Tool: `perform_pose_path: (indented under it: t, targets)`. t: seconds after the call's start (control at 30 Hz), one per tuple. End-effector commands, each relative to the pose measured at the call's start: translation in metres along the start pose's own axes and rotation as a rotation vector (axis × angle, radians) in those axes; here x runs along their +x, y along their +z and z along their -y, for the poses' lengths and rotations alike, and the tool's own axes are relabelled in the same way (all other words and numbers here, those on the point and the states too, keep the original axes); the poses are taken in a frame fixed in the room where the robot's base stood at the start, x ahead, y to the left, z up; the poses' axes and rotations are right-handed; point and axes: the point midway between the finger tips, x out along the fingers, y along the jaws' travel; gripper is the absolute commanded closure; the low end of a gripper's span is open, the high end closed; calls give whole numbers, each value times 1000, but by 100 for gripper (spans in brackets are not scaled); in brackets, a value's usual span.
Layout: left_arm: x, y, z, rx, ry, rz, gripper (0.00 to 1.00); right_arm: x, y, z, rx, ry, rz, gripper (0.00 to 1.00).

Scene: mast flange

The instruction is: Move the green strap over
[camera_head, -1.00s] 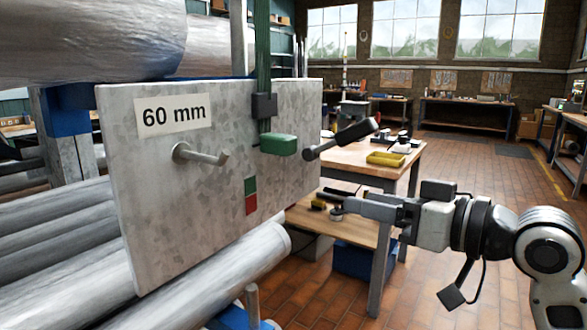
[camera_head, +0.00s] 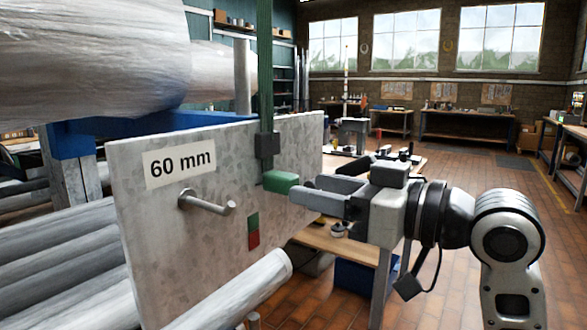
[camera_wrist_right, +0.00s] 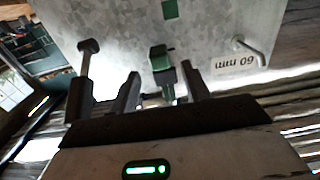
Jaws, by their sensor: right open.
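The green strap (camera_head: 265,75) hangs straight down in front of a grey plate (camera_head: 140,225) labelled "60 mm". It passes a dark buckle (camera_head: 267,145) and ends in a green block (camera_head: 281,182). My right gripper (camera_head: 306,192) is open, with its fingertips close to the right side of the green block. My left gripper is not in view.
A bare metal peg (camera_head: 208,203) sticks out left of the strap. A dark-ended peg (camera_wrist_right: 87,58) stands beside the fingers in the right wrist view. A green-and-red mark (camera_head: 253,230) is on the plate. Large pipes (camera_head: 90,50) lie left; a workbench (camera_head: 335,240) stands behind my gripper.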

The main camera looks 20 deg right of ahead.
Motion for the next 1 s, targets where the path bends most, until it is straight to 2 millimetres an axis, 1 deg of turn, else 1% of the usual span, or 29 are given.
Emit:
perform_pose_path:
  t: [0.03, 0.1, 0.2, 0.3, 0.43, 0.67, 0.7, 0.77, 0.8, 0.83, 0.93, 1.0]
  targets:
    - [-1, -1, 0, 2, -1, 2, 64, 11, -2, 0, 5, -3, -3, 53]
    - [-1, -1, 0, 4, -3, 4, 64, 22, -1, 0, 3, -3, -1, 53]
    - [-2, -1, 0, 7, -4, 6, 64, 35, -1, 0, 4, -1, -3, 53]
    - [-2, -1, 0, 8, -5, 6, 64, 43, 0, 0, 1, 0, -1, 53]
    - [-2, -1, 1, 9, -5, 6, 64, 47, 0, 0, 1, 0, 0, 53]
    - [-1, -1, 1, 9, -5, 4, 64, 47, 0, 0, 0, 1, 0, 53]
    - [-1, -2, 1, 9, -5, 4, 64, 47, 0, 0, 0, 1, 0, 64]
    - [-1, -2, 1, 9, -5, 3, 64, 47, 0, 0, 0, 1, 0, 81]
    - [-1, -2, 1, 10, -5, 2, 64, 47, 0, 0, 0, 1, 0, 92]
    - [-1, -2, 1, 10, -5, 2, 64, 47, 0, 0, 0, 1, 0, 100]
    - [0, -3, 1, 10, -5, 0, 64, 47, 1, 0, 0, 0, 0, 100]
    - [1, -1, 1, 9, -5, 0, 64, 51, 5, 2, 1, -10, 1, 100]
